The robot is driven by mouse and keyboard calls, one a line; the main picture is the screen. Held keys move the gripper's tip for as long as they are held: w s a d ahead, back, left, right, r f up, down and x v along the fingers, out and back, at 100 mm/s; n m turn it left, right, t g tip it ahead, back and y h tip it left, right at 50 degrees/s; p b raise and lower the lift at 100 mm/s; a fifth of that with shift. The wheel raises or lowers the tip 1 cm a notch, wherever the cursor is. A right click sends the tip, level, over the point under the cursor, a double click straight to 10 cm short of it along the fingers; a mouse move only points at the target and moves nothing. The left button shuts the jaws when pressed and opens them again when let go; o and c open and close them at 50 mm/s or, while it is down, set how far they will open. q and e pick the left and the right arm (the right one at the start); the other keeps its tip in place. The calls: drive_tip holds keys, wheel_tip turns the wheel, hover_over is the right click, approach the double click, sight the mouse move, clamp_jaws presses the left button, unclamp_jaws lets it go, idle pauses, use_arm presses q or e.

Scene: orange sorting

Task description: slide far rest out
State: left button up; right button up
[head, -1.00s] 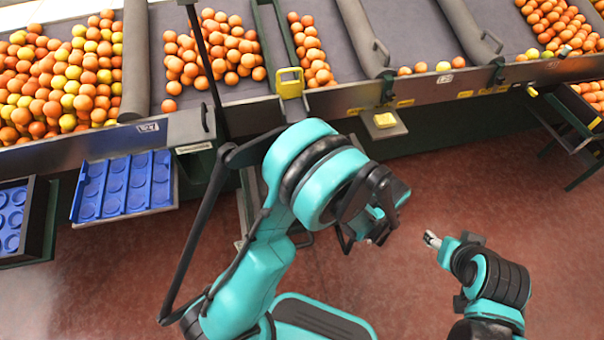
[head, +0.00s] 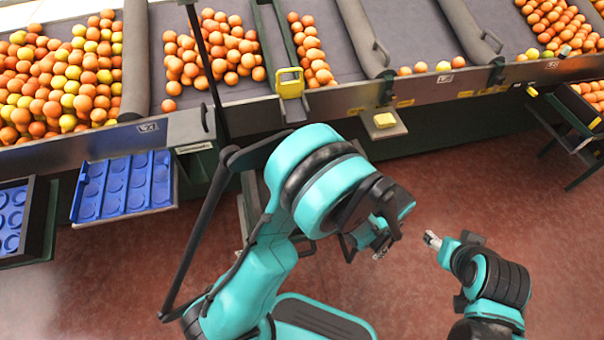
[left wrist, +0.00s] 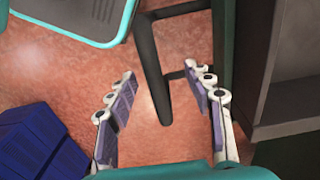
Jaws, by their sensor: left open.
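My left gripper (head: 380,248) hangs over the red floor in front of the sorting bench, apart from it. In the left wrist view its two fingers (left wrist: 160,105) are spread with nothing between them. A dark frame leg (left wrist: 150,65) stands beyond the gap. My right gripper (head: 432,240) is small, to the right of the left one, over bare floor; its jaws are too small to read. I cannot tell which part is the far rest. A small grey plate with a yellow pad (head: 384,120) juts from the bench front.
A blue tray (head: 125,185) sits at the bench's front left, with a blue cup tray (head: 12,225) beside it. A yellow bracket (head: 290,82) stands on the bench rail. A blue crate (left wrist: 40,145) and a grey cabinet (left wrist: 288,70) flank the left fingers.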

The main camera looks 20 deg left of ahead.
use_arm(q)
drive_tip(key=shift+r, duration=0.15)
drive_tip(key=shift+r+p, duration=2.45)
drive_tip(key=shift+r, duration=0.95)
drive_tip(key=s+a+r+n+t, duration=0.2)
drive_tip(key=a+r+n, duration=0.3)
drive_tip(key=a+r, duration=0.5)
drive_tip(key=s+a+r+n+t, duration=0.3)
drive_tip(key=a+r+n+t, duration=0.2)
drive_tip(key=a+r, duration=0.5)
drive_tip(key=shift+a+r+n, duration=0.3)
drive_tip(key=shift+a+n, duration=0.1)
drive_tip(key=shift+a, duration=1.15)
